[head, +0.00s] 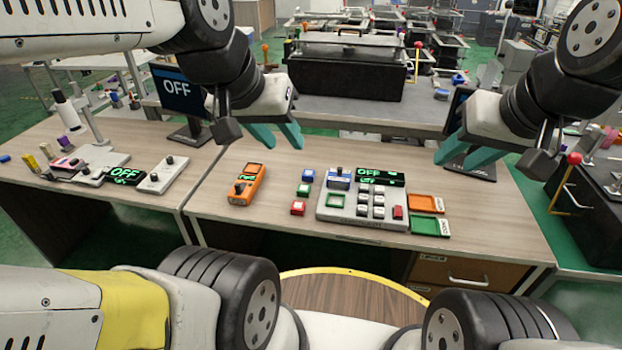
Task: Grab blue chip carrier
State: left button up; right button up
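A small blue chip carrier (308,175) lies on the wooden desk, left of a grey test device (350,208). A green carrier (303,190) and a red carrier (298,208) lie in a row in front of it. My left gripper (282,147) is in the air above the far part of the desk, left of and beyond the blue carrier; its teal fingers are apart with nothing between them. My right gripper (456,164) is further right, with its teal fingers apart and empty. Neither gripper touches a carrier.
The device has a blue part (339,179) at its back left and an OFF display (380,177). An orange meter (247,184) lies left of the carriers. Orange (424,204) and green (430,227) trays lie right. A monitor (180,90) stands behind, left.

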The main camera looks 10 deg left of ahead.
aim_at(308, 176)
jog(key=i+u, duration=0.2)
jog(key=u, duration=0.15)
jog(key=i+l+u, duration=0.1)
jog(key=u, duration=0.3)
jog(key=i+l+u, duration=0.15)
jog(key=u, duration=0.2)
jog(key=i, duration=0.1)
